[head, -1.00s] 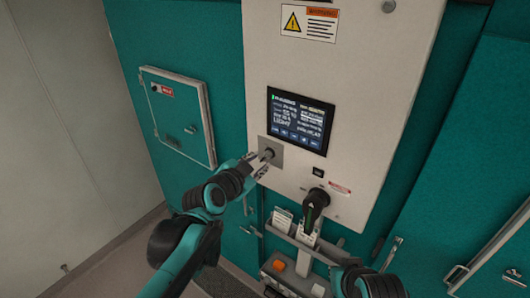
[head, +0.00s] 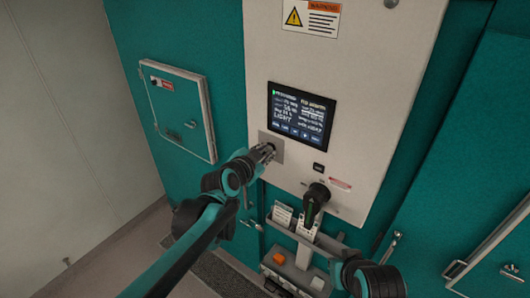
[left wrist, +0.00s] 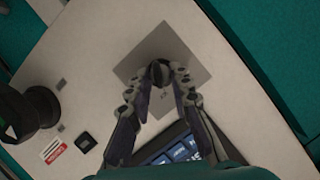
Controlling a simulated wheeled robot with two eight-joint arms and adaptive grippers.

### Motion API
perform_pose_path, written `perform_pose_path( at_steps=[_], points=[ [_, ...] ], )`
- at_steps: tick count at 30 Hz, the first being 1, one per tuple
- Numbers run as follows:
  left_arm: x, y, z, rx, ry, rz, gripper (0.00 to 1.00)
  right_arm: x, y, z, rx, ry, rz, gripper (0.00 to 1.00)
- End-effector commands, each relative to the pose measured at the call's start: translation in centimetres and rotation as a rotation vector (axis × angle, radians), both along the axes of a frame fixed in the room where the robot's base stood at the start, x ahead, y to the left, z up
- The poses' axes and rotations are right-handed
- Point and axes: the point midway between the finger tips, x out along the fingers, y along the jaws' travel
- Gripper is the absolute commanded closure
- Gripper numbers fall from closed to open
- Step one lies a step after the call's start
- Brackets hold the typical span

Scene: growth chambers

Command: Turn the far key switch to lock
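The key switch (left wrist: 160,72) is a small dark round knob on a square grey plate (left wrist: 188,58) on the white panel. In the head view the plate (head: 277,143) sits below and left of the screen, with the knob mostly hidden by my gripper. My left gripper (head: 268,151) is at the plate. In the left wrist view its two fingertips (left wrist: 163,73) close in on both sides of the knob and seem to touch it. Small lettering on the plate is too small to read.
A lit display screen (head: 301,115) is just above and right of the plate. A black rotary handle (head: 316,196) sticks out to the lower right. A tag holder (head: 300,236) and an orange button (head: 279,258) are lower. A teal hatch (head: 180,112) is at left.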

Motion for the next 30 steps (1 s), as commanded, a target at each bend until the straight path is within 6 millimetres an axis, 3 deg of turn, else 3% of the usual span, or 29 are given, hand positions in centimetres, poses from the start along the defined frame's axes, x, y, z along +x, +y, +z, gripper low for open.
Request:
perform_pose_path(
  at_steps=[14, 30],
  points=[
    [0.1, 0.2, 0.1, -0.118, 0.085, 0.002, 1.0, 0.0, 0.0, -0.4, 0.0, 0.0, 0.0, 1.0],
    [0.6, 0.7, 0.1, -0.52, 0.373, 0.003, 1.0, 0.0, 0.0, -2.4, 0.0, 0.0, 0.0, 1.0]
  ],
)
